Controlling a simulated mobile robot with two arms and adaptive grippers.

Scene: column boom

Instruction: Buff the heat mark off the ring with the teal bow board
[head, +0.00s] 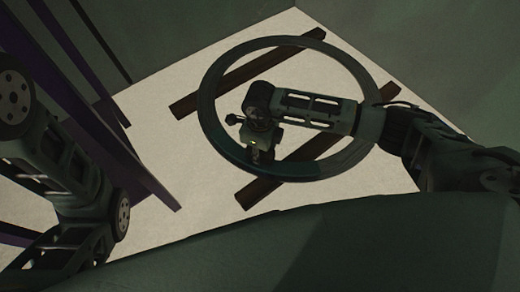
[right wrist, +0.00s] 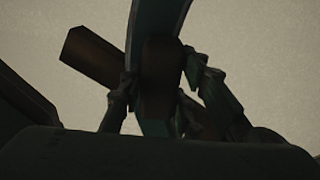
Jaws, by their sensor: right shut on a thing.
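A large dark grey-green ring (head: 207,88) lies flat across two dark bars in the head view. My right gripper (head: 262,152) is over the ring's lower left part. In the right wrist view its fingers (right wrist: 157,92) are shut on a dark brown block, which looks like the grip of the bow board (right wrist: 162,70). A teal curved band passes behind this block; I cannot tell how much of it is board or ring, or whether they touch. The heat mark cannot be made out. My left arm shows at the left, its gripper out of view.
The dark bars (head: 190,102) rest on a pale floor panel (head: 165,130). Purple posts and rails (head: 105,135) stand at the left near my left arm. Green walls (head: 180,35) close the back.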

